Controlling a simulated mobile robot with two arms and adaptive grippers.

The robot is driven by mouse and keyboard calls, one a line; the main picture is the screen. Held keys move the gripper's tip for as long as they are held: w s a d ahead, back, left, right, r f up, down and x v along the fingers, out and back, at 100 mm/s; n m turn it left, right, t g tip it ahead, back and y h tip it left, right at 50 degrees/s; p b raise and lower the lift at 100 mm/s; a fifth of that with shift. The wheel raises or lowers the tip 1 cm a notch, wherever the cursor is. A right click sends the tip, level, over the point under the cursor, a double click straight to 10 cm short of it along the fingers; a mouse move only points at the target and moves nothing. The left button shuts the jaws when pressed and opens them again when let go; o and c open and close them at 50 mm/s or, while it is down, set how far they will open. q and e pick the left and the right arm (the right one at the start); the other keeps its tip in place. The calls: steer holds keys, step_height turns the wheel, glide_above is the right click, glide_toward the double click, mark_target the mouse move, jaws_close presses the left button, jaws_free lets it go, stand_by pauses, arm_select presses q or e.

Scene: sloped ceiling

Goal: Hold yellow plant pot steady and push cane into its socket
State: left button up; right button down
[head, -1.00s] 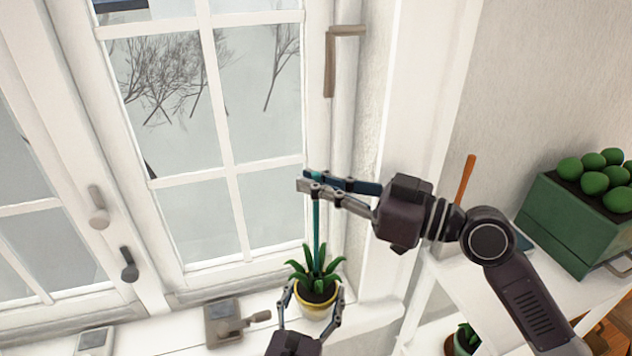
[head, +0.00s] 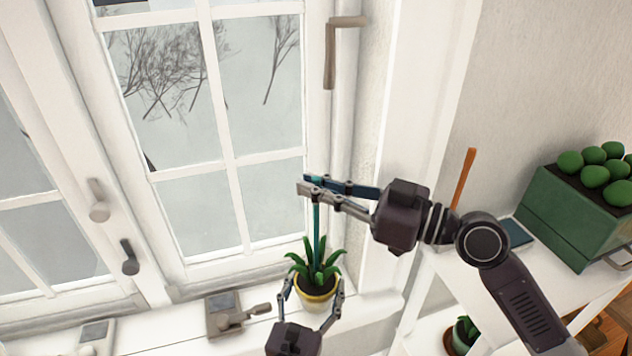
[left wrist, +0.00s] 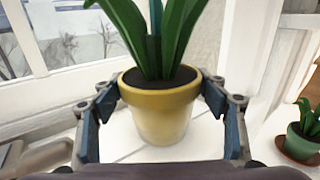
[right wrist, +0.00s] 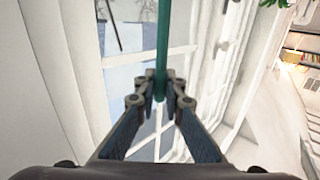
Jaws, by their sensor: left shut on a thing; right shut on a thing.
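The yellow plant pot (head: 316,301) stands upright on the white windowsill with a leafy green plant in dark soil. It fills the middle of the left wrist view (left wrist: 163,112). My left gripper (head: 311,292) is shut on the pot, one finger on each side. The teal cane (head: 317,231) rises upright out of the plant. My right gripper (head: 309,187) is shut on the cane near its top. The right wrist view shows the cane (right wrist: 162,45) between the fingertips (right wrist: 161,88). Leaves hide the cane's lower end and the socket.
A window latch (head: 232,315) sits on the sill left of the pot. The window handle (head: 334,50) is above. At right, a white shelf holds a green planter (head: 565,220) and an orange stick (head: 464,180); a smaller potted plant (head: 466,335) is lower.

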steer(key=shift+f, duration=1.7)
steer(key=c, duration=2)
jaws_free()
steer(key=shift+o, duration=0.2)
steer(key=v, duration=1.2)
